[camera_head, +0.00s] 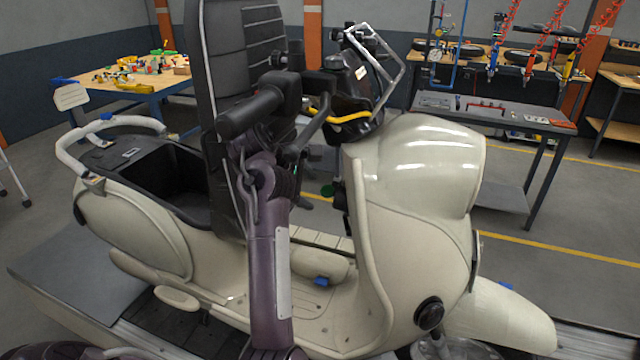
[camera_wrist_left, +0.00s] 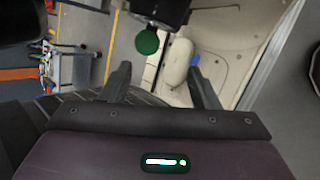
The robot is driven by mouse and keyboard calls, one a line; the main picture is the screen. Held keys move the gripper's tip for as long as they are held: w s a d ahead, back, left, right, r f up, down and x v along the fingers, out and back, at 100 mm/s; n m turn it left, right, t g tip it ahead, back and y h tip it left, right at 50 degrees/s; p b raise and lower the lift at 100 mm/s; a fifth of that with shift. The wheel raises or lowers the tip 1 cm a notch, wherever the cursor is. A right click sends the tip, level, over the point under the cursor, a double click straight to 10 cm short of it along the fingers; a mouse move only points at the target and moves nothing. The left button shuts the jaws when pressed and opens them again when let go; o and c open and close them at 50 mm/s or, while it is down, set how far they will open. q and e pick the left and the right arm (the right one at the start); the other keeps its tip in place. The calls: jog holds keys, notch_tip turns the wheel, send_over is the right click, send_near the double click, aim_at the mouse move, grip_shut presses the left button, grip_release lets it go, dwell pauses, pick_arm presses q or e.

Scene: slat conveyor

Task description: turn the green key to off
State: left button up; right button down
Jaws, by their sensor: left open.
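The green key (camera_head: 327,191) shows as a small green round piece beside the dark lock on the inner side of the cream scooter's (camera_head: 425,165) front shield. In the left wrist view, the key (camera_wrist_left: 147,42) is a flat green disc below a dark cylinder (camera_wrist_left: 160,10). My left gripper (camera_wrist_left: 158,72) is open, with its two dark fingers apart. The key appears beyond the fingertips, between them in the picture, and I see no contact. In the head view my left arm covers much of the gripper. My right gripper is in neither view.
The scooter's black seat (camera_head: 215,70) stands raised behind my arm, and the handlebar's black grip (camera_head: 250,112) is close to it. A grey bench (camera_head: 490,115) with tools stands behind right. A wooden table (camera_head: 140,85) with small parts stands behind left.

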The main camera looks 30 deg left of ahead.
aim_at(325, 191)
pick_arm(q)
jog(key=w, duration=0.1)
jog(key=w+p, duration=0.1)
jog(key=w, duration=0.1)
jog(key=shift+d+r, duration=0.15)
jog(key=shift+d, duration=0.15)
jog(key=shift+p+x, duration=0.7)
jog(key=shift+x, duration=0.4)
jog(key=shift+w+f, duration=0.15)
jog(key=shift+f, duration=0.25)
